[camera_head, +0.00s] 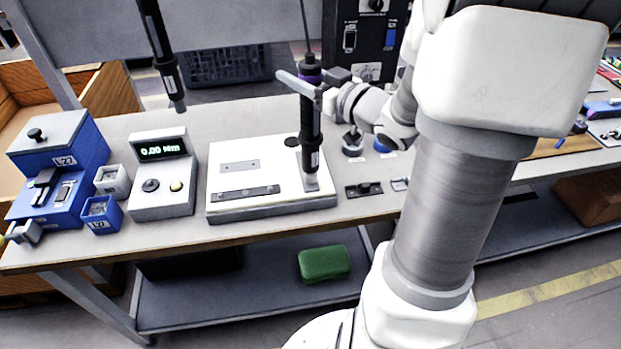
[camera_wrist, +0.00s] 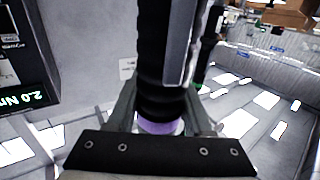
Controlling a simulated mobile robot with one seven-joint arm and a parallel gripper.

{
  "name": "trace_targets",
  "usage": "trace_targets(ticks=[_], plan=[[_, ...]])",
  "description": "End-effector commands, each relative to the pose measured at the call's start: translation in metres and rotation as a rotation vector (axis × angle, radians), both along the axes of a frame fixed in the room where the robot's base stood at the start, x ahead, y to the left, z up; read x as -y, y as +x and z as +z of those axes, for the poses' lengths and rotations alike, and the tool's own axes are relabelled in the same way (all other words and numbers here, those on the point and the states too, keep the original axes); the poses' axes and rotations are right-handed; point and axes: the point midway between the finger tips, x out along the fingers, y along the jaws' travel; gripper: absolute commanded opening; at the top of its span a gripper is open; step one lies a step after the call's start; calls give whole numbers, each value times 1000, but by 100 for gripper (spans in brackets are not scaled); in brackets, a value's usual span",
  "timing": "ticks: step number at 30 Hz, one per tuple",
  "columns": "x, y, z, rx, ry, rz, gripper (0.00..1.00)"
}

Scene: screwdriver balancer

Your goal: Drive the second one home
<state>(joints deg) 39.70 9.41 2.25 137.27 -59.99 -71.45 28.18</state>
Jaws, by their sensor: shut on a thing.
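My gripper (camera_head: 308,88) is shut on a black hanging screwdriver (camera_head: 310,135) with a purple band near its top. The screwdriver is nearly upright. Its lower end is at the right part of a white fixture plate (camera_head: 228,150); I cannot tell whether it touches, or whether a screw is under the tip. A dark strip (camera_head: 245,192) with small spots lies along the plate's front, and a grey strip (camera_head: 240,166) lies behind it. In the wrist view, the black screwdriver body (camera_wrist: 165,60) and its purple band (camera_wrist: 160,127) sit between my fingers.
A second black screwdriver (camera_head: 165,60) hangs at the upper left. A display box (camera_head: 162,152) reads 0.00 Nm. Left of it stand small bins (camera_head: 101,212) and a blue L27 box (camera_head: 60,150). Small parts (camera_head: 363,189) lie right of the plate. A dark panel (camera_head: 365,38) stands behind.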

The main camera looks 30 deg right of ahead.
Motion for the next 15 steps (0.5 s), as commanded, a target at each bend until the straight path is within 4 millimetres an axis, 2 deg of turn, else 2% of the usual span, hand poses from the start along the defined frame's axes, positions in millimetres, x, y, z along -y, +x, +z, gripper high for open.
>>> trace_targets(ticks=[15], plan=[[0, 0, -6, -3, 0, 1, 0]])
